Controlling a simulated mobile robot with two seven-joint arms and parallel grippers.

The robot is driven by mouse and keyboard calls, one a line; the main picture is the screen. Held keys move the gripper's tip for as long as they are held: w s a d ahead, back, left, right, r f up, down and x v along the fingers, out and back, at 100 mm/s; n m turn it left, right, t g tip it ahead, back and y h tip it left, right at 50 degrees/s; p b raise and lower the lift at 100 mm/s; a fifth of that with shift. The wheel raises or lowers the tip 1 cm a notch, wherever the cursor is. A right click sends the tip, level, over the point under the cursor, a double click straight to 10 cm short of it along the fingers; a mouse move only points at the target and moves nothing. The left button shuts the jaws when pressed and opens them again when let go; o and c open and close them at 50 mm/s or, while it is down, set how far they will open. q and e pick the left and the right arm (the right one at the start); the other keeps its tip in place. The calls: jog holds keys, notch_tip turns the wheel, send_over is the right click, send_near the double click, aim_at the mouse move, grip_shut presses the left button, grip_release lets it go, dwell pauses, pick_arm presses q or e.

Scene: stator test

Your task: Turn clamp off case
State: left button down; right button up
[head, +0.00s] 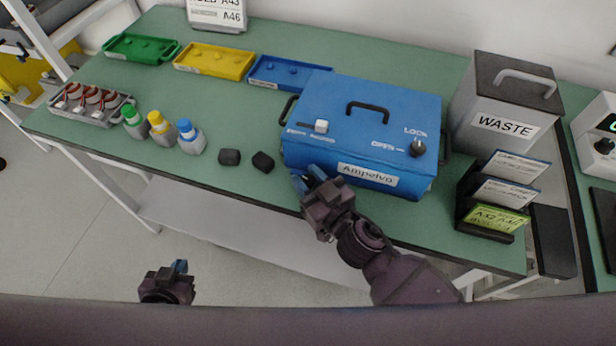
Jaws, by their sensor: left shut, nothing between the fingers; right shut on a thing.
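The blue case (350,110) labelled Ampelvo sits on the green bench, lid down, with a black top handle and side handles. A white knob (321,126) stands at the left of its top. A black knob (417,148) stands under LOCK and beside OPEN at the right. My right gripper (311,178), with blue fingertips, is at the lower left of the case's front, by the bench's front edge. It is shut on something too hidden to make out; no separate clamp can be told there. My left gripper (178,267) is shut and empty, low in front of the bench.
Two black blocks (229,157) (263,162) lie left of the case. Bottles (190,137), a parts tray (91,104) and green, yellow and blue trays (214,61) are further left. A waste bin (505,105) and card rack (490,205) stand at right.

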jog(key=o, duration=0.8)
jog(key=shift+o, duration=0.2)
